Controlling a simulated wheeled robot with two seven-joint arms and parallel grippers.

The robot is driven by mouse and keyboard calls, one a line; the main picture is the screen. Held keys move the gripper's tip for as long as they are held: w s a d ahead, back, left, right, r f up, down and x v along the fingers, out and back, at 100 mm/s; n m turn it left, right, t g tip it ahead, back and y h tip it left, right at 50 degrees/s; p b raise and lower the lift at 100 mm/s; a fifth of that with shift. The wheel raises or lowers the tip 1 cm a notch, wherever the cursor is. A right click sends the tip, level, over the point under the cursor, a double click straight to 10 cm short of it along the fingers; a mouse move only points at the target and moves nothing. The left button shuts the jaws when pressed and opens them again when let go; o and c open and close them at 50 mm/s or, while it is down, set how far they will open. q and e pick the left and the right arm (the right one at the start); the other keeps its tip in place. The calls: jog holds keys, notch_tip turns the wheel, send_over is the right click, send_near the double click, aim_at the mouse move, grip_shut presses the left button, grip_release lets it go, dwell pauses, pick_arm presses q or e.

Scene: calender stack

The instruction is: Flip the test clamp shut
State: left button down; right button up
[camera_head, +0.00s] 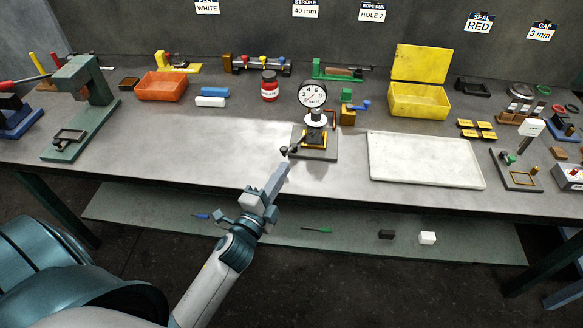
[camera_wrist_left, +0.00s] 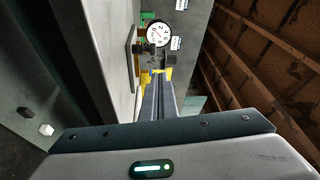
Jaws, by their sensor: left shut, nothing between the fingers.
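The test clamp (camera_head: 316,140) stands on a dark base plate near the front middle of the bench, with a round dial gauge (camera_head: 312,94) above it. A dark lever with a knob (camera_head: 284,151) sticks out low to its front left. My left gripper (camera_head: 284,168) is shut and empty, with its tips just in front of the knob; I cannot tell whether they touch. In the left wrist view the shut fingers (camera_wrist_left: 158,100) point toward the clamp's yellow parts (camera_wrist_left: 168,73), and the dial (camera_wrist_left: 159,35) shows beyond. My right gripper is not in view.
A white tray (camera_head: 425,180) lies to the right of the clamp. Behind stand a red jar (camera_head: 269,86), a yellow open box (camera_head: 418,103) and an orange bin (camera_head: 161,89). A green press (camera_head: 82,110) stands at the left. The bench left of the clamp is clear.

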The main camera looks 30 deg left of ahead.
pick_arm(q)
jog(key=shift+s+a+f+b, duration=0.1)
jog(key=shift+s+a+b, duration=0.15)
jog(key=shift+s, duration=0.6)
jog(key=shift+s+a+b, duration=0.1)
jog(key=shift+s+a, duration=0.2)
jog(key=shift+s, duration=0.5)
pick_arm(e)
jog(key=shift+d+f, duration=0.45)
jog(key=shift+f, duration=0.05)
pick_arm(q)
jog(key=shift+s, duration=0.1)
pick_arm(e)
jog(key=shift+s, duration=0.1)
